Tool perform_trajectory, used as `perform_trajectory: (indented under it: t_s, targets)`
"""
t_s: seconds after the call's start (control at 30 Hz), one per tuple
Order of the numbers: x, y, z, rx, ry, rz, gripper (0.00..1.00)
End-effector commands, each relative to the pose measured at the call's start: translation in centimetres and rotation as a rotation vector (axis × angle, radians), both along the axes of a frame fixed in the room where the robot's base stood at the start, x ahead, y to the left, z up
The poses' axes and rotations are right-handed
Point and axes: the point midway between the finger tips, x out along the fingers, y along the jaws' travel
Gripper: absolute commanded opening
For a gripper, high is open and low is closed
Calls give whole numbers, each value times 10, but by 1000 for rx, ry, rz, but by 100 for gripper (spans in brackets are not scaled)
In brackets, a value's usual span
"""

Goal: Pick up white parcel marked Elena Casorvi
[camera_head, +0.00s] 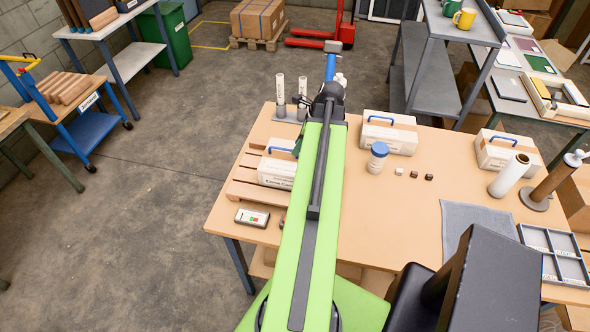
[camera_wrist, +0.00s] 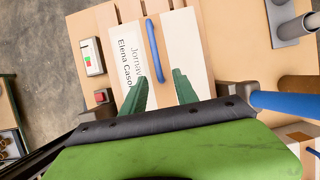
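A white parcel (camera_wrist: 185,45) with a blue handle (camera_wrist: 155,50) lies below my gripper in the wrist view. Its label reads "Elena Caso…", with the rest cut off behind a finger. In the head view this parcel (camera_head: 272,174) sits on wooden slats at the table's left end, partly hidden by my green arm. My gripper (camera_wrist: 161,74) is open, its two green fingers apart over the parcel. The handle's near end shows between the fingertips. I cannot tell whether the fingers touch the parcel, and nothing is seen held.
Two other handled white parcels stand on the table, one at the middle (camera_head: 397,137) and one at the right (camera_head: 507,155). A blue-lidded jar (camera_head: 377,158) and small blocks stand between them. A device (camera_head: 252,217) lies left of the parcel. A blue rod (camera_wrist: 285,102) shows beside my gripper.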

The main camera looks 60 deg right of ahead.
Motion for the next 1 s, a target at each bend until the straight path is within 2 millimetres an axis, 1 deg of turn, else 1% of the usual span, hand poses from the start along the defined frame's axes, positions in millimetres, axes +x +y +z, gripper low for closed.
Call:
perform_trajectory:
  t_s: [0.03, 0.1, 0.33, 0.37, 0.6, 0.63, 1.0]
  targets:
    - [4, 2, -18, 0, 0, 1, 35]
    - [8, 3, -25, 0, 0, 1, 35]
    - [9, 3, -23, -1, 0, 0, 35]
    - [9, 3, -23, -1, 0, 0, 34]
    - [9, 3, -23, -1, 0, 0, 3]
    - [9, 3, -23, -1, 0, 0, 0]
    - [9, 3, -23, -1, 0, -1, 0]
